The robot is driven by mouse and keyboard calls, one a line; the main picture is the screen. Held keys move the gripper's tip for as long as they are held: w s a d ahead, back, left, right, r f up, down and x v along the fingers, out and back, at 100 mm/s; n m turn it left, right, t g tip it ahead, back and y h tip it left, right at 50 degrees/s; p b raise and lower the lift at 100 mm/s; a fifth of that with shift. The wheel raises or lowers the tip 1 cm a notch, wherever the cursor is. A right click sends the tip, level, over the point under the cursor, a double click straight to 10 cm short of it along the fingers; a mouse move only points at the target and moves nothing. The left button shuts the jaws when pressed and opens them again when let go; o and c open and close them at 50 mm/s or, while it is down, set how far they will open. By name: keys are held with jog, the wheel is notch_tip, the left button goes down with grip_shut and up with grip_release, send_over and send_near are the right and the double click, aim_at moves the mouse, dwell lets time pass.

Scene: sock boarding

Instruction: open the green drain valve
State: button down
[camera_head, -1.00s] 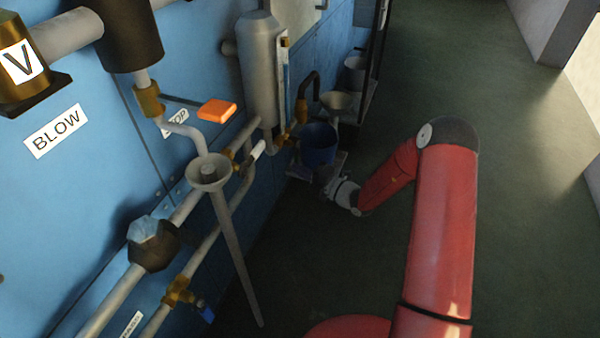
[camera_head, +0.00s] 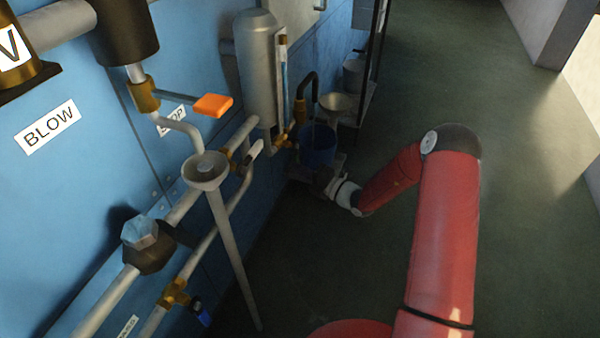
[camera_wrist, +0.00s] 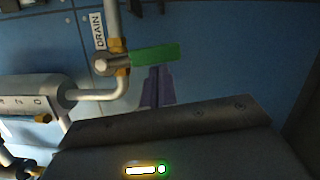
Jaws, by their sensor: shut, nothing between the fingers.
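The green valve handle (camera_wrist: 155,54) shows in the wrist view, sticking out to the right from a brass valve body (camera_wrist: 121,63). It lies crosswise to the pipe there. A DRAIN label (camera_wrist: 99,30) is beside it and reads sideways. My gripper (camera_wrist: 157,70) is shut and empty, its fingertips just below the handle in the picture; I cannot tell whether they touch it. In the head view my gripper (camera_head: 322,178) is low beside the blue bucket, small and dark. I cannot make out the green handle in that view.
A blue bucket (camera_head: 318,146) stands close by my gripper. A grey cylinder (camera_head: 258,70), a funnel (camera_head: 335,103) and pipes line the blue wall (camera_head: 180,60). An orange handle (camera_head: 212,105) and a standing funnel pipe (camera_head: 230,240) are nearer. The floor (camera_head: 500,110) to the right is clear.

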jog(key=w+d+r+n+g+y+b, duration=0.3)
jog(key=w+n+b, duration=0.5)
jog(key=n, duration=1.1)
jog(key=shift+r+g+y+b, duration=0.3)
jog(key=shift+r+y+b, duration=0.15)
jog(key=shift+r+y, duration=0.2)
jog(key=s+d+f, duration=0.3)
jog(key=d+f, duration=0.3)
jog(key=d, duration=0.3)
jog(key=shift+s+f+b, duration=0.15)
jog(key=shift+f+b, duration=0.1)
jog(key=shift+b, duration=0.2)
